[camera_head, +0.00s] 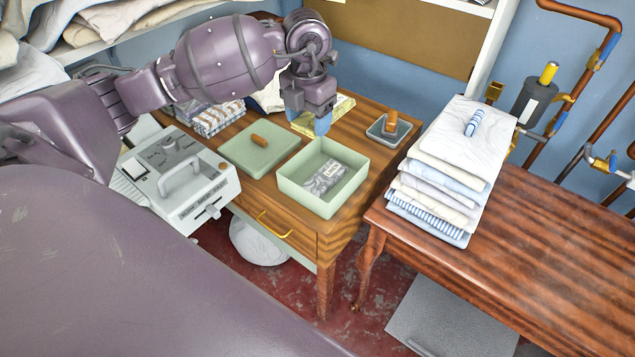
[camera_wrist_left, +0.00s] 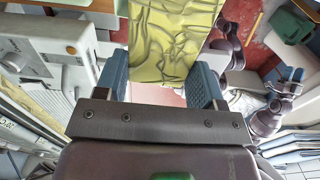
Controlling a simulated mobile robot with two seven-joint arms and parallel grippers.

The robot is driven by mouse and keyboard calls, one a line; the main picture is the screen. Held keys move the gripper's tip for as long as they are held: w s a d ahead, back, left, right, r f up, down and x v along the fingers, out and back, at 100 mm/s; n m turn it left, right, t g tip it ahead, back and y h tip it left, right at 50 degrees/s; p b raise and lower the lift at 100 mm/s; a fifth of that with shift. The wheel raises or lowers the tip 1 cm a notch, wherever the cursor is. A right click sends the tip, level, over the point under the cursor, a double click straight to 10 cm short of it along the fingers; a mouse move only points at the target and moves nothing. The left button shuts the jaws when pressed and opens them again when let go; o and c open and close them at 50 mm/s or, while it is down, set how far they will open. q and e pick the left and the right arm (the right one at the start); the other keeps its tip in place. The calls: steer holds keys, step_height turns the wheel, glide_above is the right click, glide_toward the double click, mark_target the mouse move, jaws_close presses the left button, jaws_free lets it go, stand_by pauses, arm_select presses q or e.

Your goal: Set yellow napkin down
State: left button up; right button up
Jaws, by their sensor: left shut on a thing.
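The yellow napkin (camera_head: 343,104) is a bright, creased cloth at the back of the wooden side table (camera_head: 338,235). In the left wrist view the napkin (camera_wrist_left: 172,40) fills the space between and beyond the fingers. My left gripper (camera_head: 322,122) points down over the table, behind the open green box (camera_head: 300,188), and hides part of the napkin. In the left wrist view my gripper (camera_wrist_left: 160,82) is shut on the napkin. I cannot tell whether the napkin touches the tabletop. Purple and grey parts of my other arm seem to show at the right of the wrist view; its jaw state is unclear.
The open box holds a grey packet (camera_head: 326,178). Its green lid (camera_head: 258,157), with an orange knob, lies to its left. A small dark dish (camera_head: 388,133) is at the right. Folded linen (camera_head: 455,150) is stacked on the right table (camera_head: 520,235). A grey machine (camera_head: 180,175) stands left.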

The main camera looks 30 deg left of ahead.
arm_select(q)
glide_toward(311, 191)
step_height(311, 191, down, 2)
steer(key=shift+b, duration=0.4)
steer(key=shift+f, duration=0.7)
step_height(311, 191, down, 3)
steer(key=shift+f, duration=0.4)
steer(key=shift+b, duration=0.3)
arm_select(e)
steer(key=shift+x, duration=0.75)
